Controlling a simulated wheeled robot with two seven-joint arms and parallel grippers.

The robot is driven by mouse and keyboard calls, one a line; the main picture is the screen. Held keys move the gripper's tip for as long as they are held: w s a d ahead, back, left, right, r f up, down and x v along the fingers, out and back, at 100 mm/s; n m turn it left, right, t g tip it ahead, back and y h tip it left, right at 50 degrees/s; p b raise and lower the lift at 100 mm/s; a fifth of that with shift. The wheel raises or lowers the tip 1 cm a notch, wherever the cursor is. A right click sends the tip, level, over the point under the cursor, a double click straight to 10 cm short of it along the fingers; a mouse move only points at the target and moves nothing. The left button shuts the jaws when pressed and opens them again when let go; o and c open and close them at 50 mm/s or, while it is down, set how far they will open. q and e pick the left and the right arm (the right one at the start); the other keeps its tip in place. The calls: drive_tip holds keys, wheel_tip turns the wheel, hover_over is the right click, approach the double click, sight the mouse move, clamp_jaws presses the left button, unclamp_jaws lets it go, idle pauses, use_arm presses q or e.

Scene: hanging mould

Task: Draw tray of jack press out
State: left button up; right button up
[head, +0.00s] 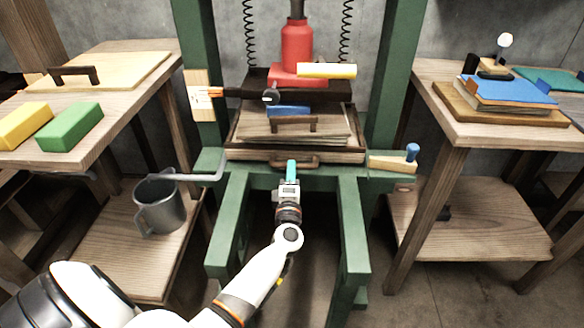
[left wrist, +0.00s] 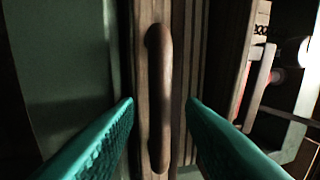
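The green jack press (head: 398,70) stands in the middle, with a red jack (head: 297,48) above its bed. Its wooden tray (head: 345,156) sits on the bed, with a brown handle (head: 300,161) on its front. My left gripper (head: 291,168) is in front of the tray handle, partly covering it. In the left wrist view the handle (left wrist: 160,95) stands upright in the picture, between the two teal fingers (left wrist: 160,103). The fingers are open, with a gap on each side of the handle. My right gripper is in neither view.
A wooden board with a second handle (head: 294,123) lies above the tray. A small wooden piece with a blue knob (head: 412,152) sits on the bed's right. Benches stand on both sides; the left holds yellow and green blocks (head: 70,127). A grey jug (head: 160,207) stands lower left.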

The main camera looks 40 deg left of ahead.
use_arm(q)
drive_tip(key=shift+x, duration=1.55)
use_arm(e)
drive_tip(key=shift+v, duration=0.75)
use_arm(q)
drive_tip(key=shift+c, duration=0.3)
clamp_jaws()
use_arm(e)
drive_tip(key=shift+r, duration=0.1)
